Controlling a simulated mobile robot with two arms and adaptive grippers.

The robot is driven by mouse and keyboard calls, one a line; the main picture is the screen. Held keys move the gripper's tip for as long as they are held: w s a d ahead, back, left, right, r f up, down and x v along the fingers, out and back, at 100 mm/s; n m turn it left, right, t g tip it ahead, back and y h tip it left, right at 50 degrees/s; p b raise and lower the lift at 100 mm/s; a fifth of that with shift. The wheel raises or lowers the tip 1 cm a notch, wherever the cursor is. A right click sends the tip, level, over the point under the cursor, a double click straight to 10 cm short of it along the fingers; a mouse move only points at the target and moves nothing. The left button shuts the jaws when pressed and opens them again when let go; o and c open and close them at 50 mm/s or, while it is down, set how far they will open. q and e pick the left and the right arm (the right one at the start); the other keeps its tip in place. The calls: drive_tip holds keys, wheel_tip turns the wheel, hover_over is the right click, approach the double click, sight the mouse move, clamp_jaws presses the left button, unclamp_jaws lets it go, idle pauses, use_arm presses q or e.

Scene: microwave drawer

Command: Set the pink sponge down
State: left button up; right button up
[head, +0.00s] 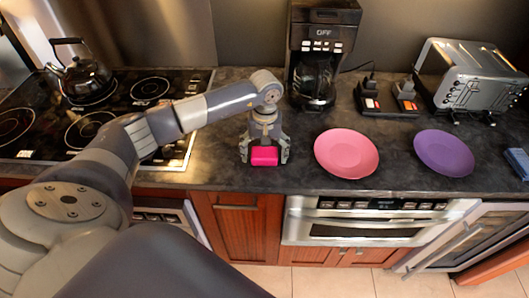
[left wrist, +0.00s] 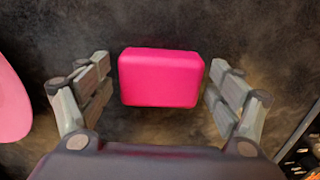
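The pink sponge (head: 264,156) is a bright pink block at the front of the dark countertop, left of the pink plate. My left gripper (head: 264,153) points down over it, one finger on each side. In the left wrist view the sponge (left wrist: 161,78) sits between the fingertips of the gripper (left wrist: 160,75), with narrow gaps at both sides, so the fingers look open around it. It appears to rest flat on the counter, though its underside is hidden. My right gripper is not in view.
A pink plate (head: 346,153) and a purple plate (head: 444,153) lie to the right. A coffee maker (head: 316,60) and a toaster (head: 472,80) stand behind. A stove (head: 100,115) with a kettle (head: 84,78) is at left. The counter's front edge is close to the sponge.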

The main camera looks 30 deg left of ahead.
sight(265, 152)
use_arm(q)
drive_tip(key=shift+r, duration=0.2)
drive_tip(key=shift+w+r, duration=0.1)
drive_tip(key=shift+r, duration=0.15)
wheel_tip(265, 152, up, 12)
drive_tip(key=b, duration=0.4)
drive_tip(key=shift+f, duration=0.25)
drive_tip(key=shift+d, duration=0.1)
